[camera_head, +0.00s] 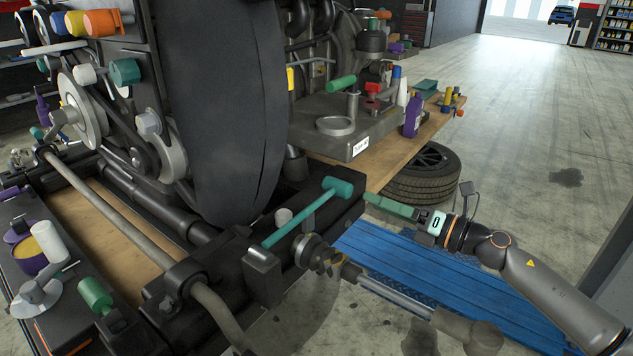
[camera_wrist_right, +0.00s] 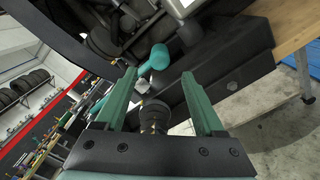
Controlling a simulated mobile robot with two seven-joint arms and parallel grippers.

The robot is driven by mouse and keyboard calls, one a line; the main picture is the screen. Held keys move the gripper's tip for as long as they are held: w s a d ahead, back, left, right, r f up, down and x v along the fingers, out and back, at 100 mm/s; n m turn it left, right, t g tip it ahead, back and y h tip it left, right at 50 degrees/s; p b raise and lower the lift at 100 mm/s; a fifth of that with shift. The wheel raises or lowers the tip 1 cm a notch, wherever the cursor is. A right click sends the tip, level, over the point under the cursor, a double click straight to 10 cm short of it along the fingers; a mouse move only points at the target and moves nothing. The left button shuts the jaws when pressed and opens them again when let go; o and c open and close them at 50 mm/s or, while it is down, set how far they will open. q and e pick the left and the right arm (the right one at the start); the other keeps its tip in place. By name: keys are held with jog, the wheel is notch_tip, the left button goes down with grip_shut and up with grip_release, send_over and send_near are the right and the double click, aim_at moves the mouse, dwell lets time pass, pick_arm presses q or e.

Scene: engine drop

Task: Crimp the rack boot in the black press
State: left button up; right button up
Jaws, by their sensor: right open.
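My right gripper (camera_head: 370,199) comes in from the right with its green fingers beside the right end of a black block (camera_head: 345,215). In the right wrist view its two fingers (camera_wrist_right: 162,80) stand apart with nothing gripped. A dark ribbed round part, perhaps the rack boot (camera_wrist_right: 155,115), shows between and beyond the fingers there. In the head view it seems to be the dark piece (camera_head: 315,252) at the end of a grey rod (camera_head: 395,292). A teal lever (camera_head: 308,217) lies across the black block; its teal head (camera_wrist_right: 156,58) shows in the wrist view. I cannot tell for certain which part is the press. My left gripper is out of view.
A large dark wheel (camera_head: 220,100) and machinery fill the left. A tire (camera_head: 425,175) lies on the floor.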

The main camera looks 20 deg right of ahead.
aim_at(330, 185)
jog(key=p+x, duration=0.3)
jog(key=x, duration=0.8)
jog(key=shift+a+r, duration=0.1)
jog(key=shift+w+a, duration=0.3)
jog(key=shift+w, duration=0.2)
jog(key=shift+c, duration=0.3)
grip_shut()
dwell(0.6)
